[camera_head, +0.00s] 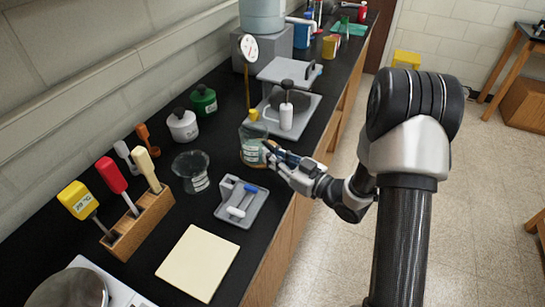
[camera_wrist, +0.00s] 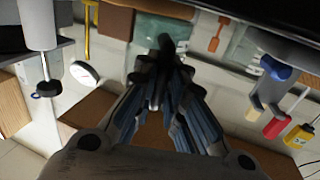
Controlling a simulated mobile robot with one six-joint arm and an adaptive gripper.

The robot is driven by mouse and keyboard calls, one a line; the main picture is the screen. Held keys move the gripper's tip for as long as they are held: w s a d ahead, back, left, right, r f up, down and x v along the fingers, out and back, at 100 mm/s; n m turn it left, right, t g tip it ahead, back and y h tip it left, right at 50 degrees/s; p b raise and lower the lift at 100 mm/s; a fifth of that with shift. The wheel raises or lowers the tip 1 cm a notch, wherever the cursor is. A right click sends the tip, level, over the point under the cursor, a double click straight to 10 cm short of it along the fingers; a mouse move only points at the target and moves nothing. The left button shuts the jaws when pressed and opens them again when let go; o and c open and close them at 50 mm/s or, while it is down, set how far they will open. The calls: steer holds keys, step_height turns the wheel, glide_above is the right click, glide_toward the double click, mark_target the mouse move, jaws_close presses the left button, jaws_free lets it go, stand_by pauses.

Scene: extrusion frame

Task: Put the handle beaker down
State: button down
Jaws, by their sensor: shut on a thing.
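The handle beaker (camera_head: 252,150), a clear glass vessel with a white label and amber tint at its base, is at the middle of the black bench (camera_head: 215,138). My gripper (camera_head: 272,153) reaches it from the right and is shut on its handle side. In the wrist view my gripper (camera_wrist: 163,85) closes on a dark handle, with pale glass of the handle beaker (camera_wrist: 150,28) behind. The beaker looks upright. I cannot tell whether its base touches the bench. The fingers partly hide its handle.
Left of it stands another glass beaker (camera_head: 191,171). A grey tray with small tools (camera_head: 240,203) lies in front. A balance-like device (camera_head: 285,115) and dial gauge (camera_head: 249,48) stand behind. White (camera_head: 183,126) and green (camera_head: 204,101) bottles are by the wall. A cream pad (camera_head: 198,263) lies nearer.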

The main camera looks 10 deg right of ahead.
steer(key=shift+f, duration=0.2)
steer(key=c, duration=1.7)
jaws_free()
steer(key=shift+o, duration=0.2)
steer(key=shift+r, duration=0.1)
